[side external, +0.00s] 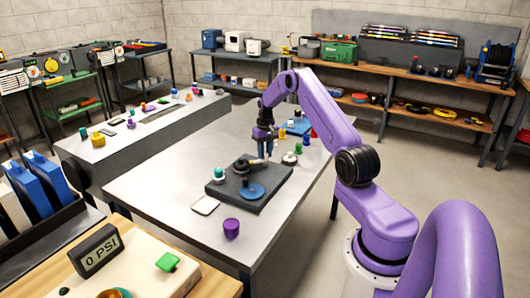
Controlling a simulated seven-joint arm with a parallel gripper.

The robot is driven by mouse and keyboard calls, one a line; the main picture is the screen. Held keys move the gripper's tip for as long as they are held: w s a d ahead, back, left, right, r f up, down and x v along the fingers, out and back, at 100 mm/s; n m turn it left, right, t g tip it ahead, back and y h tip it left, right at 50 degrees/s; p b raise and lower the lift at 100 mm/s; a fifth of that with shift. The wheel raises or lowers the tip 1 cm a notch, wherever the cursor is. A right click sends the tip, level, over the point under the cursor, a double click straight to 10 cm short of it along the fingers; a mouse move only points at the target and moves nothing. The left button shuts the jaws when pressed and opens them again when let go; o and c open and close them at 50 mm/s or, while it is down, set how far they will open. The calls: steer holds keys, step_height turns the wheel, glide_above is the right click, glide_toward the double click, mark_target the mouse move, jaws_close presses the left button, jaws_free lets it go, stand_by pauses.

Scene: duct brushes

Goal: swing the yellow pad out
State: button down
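A dark square base (272,196) lies on the grey table. A blue round pad (252,191) sits at its front, with a small dark post above it. A black round knob (241,166) stands near the base's middle. A small tan-yellow piece (257,161) shows beside the knob, under my gripper; I cannot tell if it is the yellow pad. My gripper (265,156) points down over the back of the base, at or just above the tan-yellow piece. Its fingertips are small and partly merged with what lies behind, so their opening and any contact are unclear.
A white-and-black round piece (289,158), green pieces (299,148) and a blue item (297,128) stand behind and right.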

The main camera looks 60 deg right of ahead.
mark_target(266, 154)
steer(key=shift+m, duration=0.3)
steer(key=m, duration=0.6)
steer(key=shift+a, duration=0.1)
steer(key=m, duration=0.6)
steer(key=shift+m, duration=0.4)
stand_by(0.3)
steer(key=c, duration=0.8)
jaws_free()
steer(key=shift+c, duration=0.2)
step_height(266, 154, up, 18)
steer(key=shift+s+f, duration=0.2)
steer(key=shift+f, duration=0.05)
